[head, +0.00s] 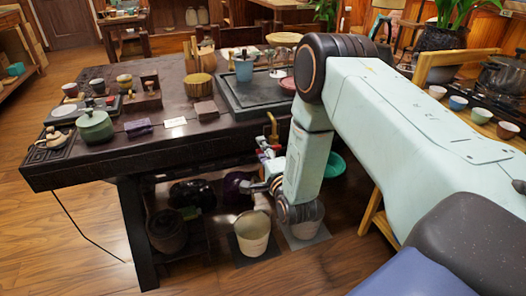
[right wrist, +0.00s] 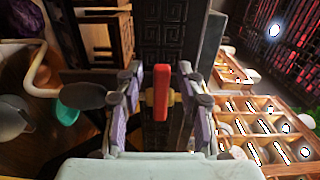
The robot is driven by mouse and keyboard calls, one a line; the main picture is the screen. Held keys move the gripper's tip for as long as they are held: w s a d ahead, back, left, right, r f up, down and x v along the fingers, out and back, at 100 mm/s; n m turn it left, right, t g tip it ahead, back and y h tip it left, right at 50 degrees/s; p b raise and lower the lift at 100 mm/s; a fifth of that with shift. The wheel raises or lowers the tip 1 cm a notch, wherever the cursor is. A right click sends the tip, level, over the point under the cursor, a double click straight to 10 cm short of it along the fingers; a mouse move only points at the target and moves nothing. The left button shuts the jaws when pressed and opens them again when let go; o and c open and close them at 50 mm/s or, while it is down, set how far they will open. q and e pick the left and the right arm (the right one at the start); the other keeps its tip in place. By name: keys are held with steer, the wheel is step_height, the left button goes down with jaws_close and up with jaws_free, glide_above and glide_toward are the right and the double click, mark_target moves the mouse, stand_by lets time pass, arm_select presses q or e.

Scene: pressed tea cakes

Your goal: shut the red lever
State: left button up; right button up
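The red lever (right wrist: 161,90) is an upright red bar on a brass fitting in the right wrist view. It stands between the two fingers of my right gripper (right wrist: 158,97), with a gap on each side. The gripper is open, and its purple-lined fingers do not visibly touch the lever. In the head view the right gripper (head: 266,162) is beside the front edge of the dark tea table, below a brass pipe (head: 274,127). The lever is too small and mixed with the fingers there to make out clearly. My left gripper is not in view.
The dark table (head: 75,175) carries a green pot (head: 95,126), a teapot and a tray. Below the pipe, a white bucket (head: 252,234) and another partly hidden bucket stand on the floor. A green basin (head: 335,165) is behind my arm. Open wooden floor lies at left.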

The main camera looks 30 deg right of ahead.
steer(key=v, duration=1.2)
steer(key=shift+a, duration=0.1)
stand_by(0.4)
steer(key=s+a+f+n+g+y+p, duration=0.1)
steer(key=s+a+f+n+g+y, duration=0.3)
steer(key=s+f+n+g, duration=0.75)
steer(key=s+a+n+g+p, duration=0.1)
steer(key=s+a+n+g, duration=0.2)
steer(key=s, duration=0.5)
steer(key=s+a+f+n+g+p, duration=0.1)
steer(key=s+a+n+g+p, duration=0.1)
steer(key=s+n, duration=0.3)
steer(key=s+a+g, duration=0.1)
steer(key=s, duration=0.3)
steer(key=shift+a+f+n+p, duration=0.2)
steer(key=shift+f+n+p, duration=0.1)
steer(key=shift+n, duration=0.05)
steer(key=shift+s, duration=0.15)
